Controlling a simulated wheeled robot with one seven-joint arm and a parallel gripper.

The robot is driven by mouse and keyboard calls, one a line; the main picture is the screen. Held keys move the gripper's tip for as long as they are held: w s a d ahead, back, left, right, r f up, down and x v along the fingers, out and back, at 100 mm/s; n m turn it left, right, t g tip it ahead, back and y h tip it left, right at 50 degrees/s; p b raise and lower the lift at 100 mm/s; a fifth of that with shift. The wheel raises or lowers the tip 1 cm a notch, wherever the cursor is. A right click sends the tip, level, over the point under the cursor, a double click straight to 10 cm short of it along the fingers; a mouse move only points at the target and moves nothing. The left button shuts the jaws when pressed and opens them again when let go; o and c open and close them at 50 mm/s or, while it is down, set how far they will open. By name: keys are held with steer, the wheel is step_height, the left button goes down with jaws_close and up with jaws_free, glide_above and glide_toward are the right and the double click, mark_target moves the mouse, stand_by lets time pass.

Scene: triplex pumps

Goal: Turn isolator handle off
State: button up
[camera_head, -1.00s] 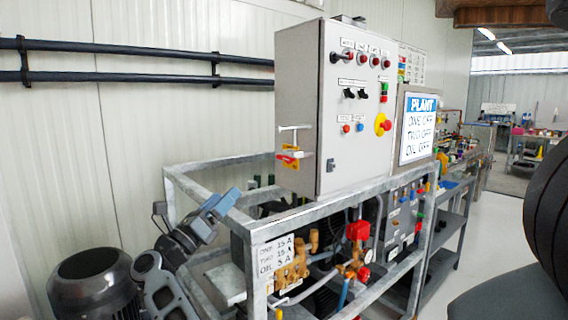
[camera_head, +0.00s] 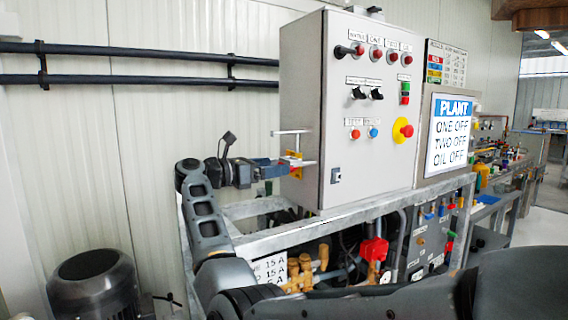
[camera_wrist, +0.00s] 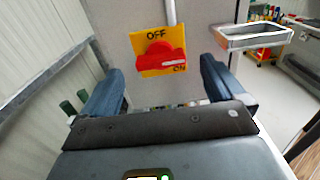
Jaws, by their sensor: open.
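The isolator handle (camera_wrist: 160,60) is a red knob with a bar on a yellow plate (camera_wrist: 147,43) on the grey cabinet's side. The plate reads OFF at the top and ON at the lower right. The bar lies roughly level in the wrist view. My gripper (camera_wrist: 163,78) is open, its two blue fingers spread left and right of the handle, with nothing between them. Whether they reach its depth is unclear. In the head view my gripper (camera_head: 285,168) is close to the cabinet's left side, and the isolator (camera_head: 294,171) is partly hidden there.
The grey control cabinet (camera_head: 345,100) stands on a metal frame (camera_head: 290,236). A metal bracket (camera_wrist: 252,37) juts out right of the isolator, near my right finger. A PLANT sign (camera_head: 450,132) is right of the cabinet. A dark motor (camera_head: 92,285) sits lower left.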

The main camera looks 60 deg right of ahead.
steer(key=shift+p+x, duration=0.35)
steer(key=shift+x, duration=1.5)
steer(key=shift+c, duration=0.4)
steer(key=c, duration=1)
steer(key=shift+o, duration=0.2)
steer(key=shift+w+n, duration=0.1)
steer(key=shift+n, duration=0.4)
steer(key=n+p, duration=0.2)
steer(key=n, duration=1.4)
steer(key=shift+w+d+f+n, duration=0.1)
steer(key=shift+w+n, duration=0.05)
steer(key=shift+n, duration=0.25)
steer(key=shift+n+p, duration=0.3)
